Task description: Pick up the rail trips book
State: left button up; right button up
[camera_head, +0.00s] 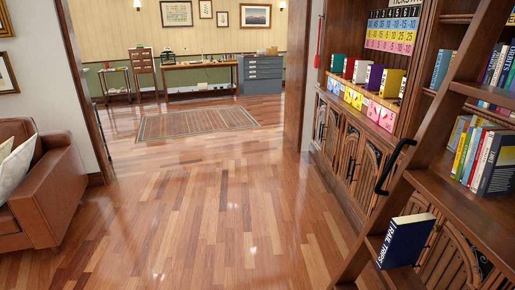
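The rail trips book (403,241) is dark blue with white spine lettering and pale page edges. It stands tilted at the lower right, by the lower part of the wooden ladder (420,150). It appears to rest on a ladder step, though its lower edge is partly hard to make out. Neither of my grippers shows in the head view, so nothing is seen touching the book.
Wooden bookshelves (460,195) with rows of books (486,152) stand at the right. A black curved handle (394,166) sticks out on the ladder. A brown leather sofa (55,190) is at the left. The wooden floor (205,215) between is clear.

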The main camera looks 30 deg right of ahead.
aim_at(407, 237)
jog(key=i, duration=2.65)
jog(key=z, duration=3.55)
jog(key=i, duration=0.5)
